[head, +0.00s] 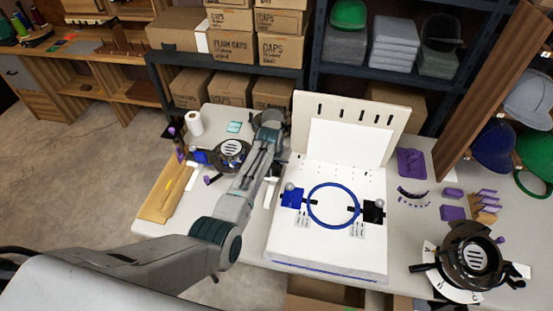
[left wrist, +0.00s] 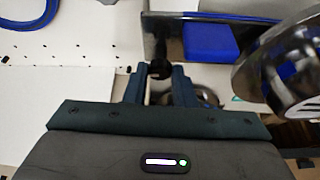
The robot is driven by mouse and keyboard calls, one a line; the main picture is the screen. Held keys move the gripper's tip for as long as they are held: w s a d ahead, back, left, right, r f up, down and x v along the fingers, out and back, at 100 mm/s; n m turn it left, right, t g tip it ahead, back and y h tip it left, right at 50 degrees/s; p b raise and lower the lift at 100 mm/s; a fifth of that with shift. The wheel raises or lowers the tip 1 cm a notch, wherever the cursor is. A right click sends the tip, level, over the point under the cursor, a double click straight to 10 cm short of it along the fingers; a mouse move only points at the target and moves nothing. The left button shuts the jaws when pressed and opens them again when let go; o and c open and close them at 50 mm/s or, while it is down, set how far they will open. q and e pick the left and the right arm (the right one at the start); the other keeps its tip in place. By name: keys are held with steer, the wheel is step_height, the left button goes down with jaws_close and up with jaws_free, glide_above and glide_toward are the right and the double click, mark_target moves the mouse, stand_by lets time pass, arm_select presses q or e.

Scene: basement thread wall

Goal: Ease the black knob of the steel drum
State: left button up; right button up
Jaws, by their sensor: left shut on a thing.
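In the left wrist view a black knob (left wrist: 160,70) sits between the fingertips of my left gripper (left wrist: 159,78), which is shut on it. The knob is in front of a shiny metal plate (left wrist: 195,22). The steel drum with a slotted round face (left wrist: 292,72) is at the right of that view, partly cut off. In the head view the drum (head: 232,150) stands just left of my left arm, whose links hide the knob and the fingertips. My right gripper is not in view.
A white board machine with a blue hoop (head: 310,214) stands right of my left arm. A dark round fixture (head: 475,258) is at the front right. Cardboard boxes (head: 180,30) and shelves stand behind the table.

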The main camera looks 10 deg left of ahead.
arm_select(q)
steer(key=o, duration=1)
steer(key=b+v, duration=0.1)
steer(key=v, duration=1)
steer(key=shift+b, duration=0.35)
